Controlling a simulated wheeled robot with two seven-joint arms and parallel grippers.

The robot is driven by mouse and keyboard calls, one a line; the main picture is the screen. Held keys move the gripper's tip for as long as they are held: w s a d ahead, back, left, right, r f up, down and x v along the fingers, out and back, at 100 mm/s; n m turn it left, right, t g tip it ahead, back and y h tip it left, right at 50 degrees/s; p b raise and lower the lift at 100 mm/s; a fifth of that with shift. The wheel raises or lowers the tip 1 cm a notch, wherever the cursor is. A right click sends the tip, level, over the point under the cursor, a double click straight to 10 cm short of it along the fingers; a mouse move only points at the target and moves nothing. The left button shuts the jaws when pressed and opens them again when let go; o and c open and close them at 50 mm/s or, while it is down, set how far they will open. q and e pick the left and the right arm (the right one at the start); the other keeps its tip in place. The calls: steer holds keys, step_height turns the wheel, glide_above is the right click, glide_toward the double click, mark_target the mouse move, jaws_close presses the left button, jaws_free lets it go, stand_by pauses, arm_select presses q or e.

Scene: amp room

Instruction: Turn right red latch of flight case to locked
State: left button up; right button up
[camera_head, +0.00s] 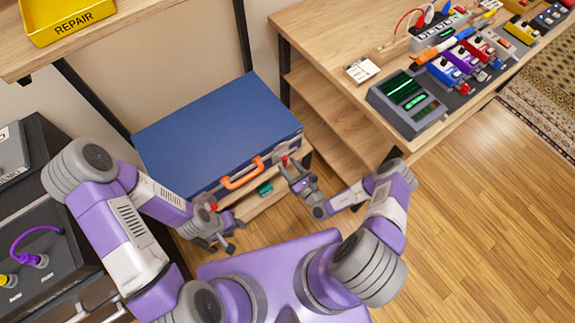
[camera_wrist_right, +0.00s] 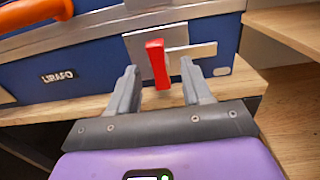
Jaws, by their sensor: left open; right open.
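The blue flight case (camera_head: 220,130) lies closed on a low wooden shelf, with an orange handle (camera_head: 242,173) on its front. The right red latch (camera_wrist_right: 157,64) sits on a metal plate on the case front and stands upright in the right wrist view. In the head view it is a small red spot (camera_head: 285,160). My right gripper (camera_wrist_right: 158,82) is open, its fingers on either side of the latch; I cannot tell if they touch it. My left gripper (camera_head: 224,238) is open near the case's left front, close to another red part (camera_head: 213,207).
A wooden bench (camera_head: 330,40) at the right holds a grey device (camera_head: 408,101) and several pedals. A yellow REPAIR tray (camera_head: 65,18) is at the upper left. Black equipment (camera_head: 40,230) stands at the left. Open wooden floor (camera_head: 480,210) lies to the right.

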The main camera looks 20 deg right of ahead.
steer(key=shift+w+a, duration=0.2)
steer(key=shift+w, duration=0.45)
jaws_close()
